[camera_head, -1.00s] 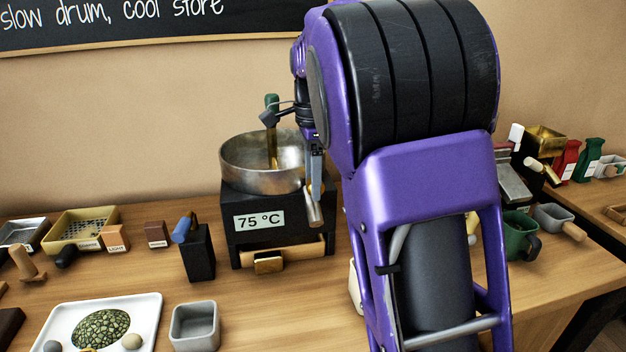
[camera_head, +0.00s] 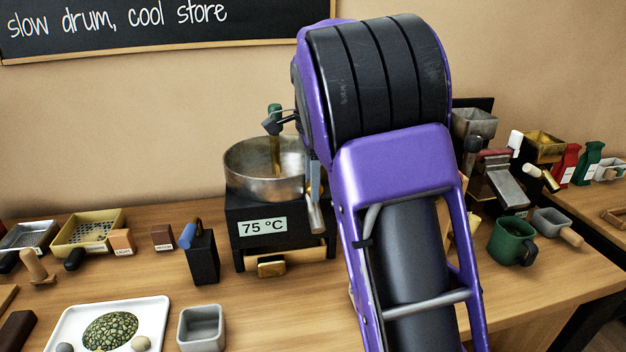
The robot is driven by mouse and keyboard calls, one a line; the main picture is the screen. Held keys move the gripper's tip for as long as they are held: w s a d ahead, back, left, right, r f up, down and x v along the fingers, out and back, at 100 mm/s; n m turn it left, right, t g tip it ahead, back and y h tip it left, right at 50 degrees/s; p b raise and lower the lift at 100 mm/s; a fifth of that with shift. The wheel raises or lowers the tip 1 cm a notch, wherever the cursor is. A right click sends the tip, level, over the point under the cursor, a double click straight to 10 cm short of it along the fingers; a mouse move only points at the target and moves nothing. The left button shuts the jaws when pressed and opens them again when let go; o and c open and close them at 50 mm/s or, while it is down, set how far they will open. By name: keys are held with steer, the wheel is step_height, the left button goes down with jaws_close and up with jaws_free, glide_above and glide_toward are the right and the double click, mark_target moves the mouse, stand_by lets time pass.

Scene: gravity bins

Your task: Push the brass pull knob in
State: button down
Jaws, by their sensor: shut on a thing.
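A block-like brass pull knob (camera_head: 271,266) sits low on the front of the black roaster (camera_head: 240,235) marked 75 °C. How far it stands out is hard to judge. My gripper (camera_head: 314,188) is at the roaster's right front corner, above and to the right of the knob and apart from it. Its jaws look shut on a pale metal cylinder (camera_head: 316,216) that slants down there. My arm hides most of the jaws and the roaster's right side. A steel bowl (camera_head: 240,170) tops the roaster, with a green-topped brass rod (camera_head: 274,150) standing in it.
A black block with a blue handle (camera_head: 202,257) stands close left of the roaster. A grey square cup (camera_head: 201,328) and a white tray (camera_head: 70,335) are in front. A green mug (camera_head: 512,240) stands at right. Bare table lies before the roaster.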

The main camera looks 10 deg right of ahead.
steer(key=shift+w+r, duration=0.15)
steer(key=shift+c, duration=1.3)
jaws_free()
step_height(320, 180, up, 17)
steer(key=p, duration=0.3)
steer(key=shift+r+p, duration=0.15)
steer(key=shift+p, duration=0.15)
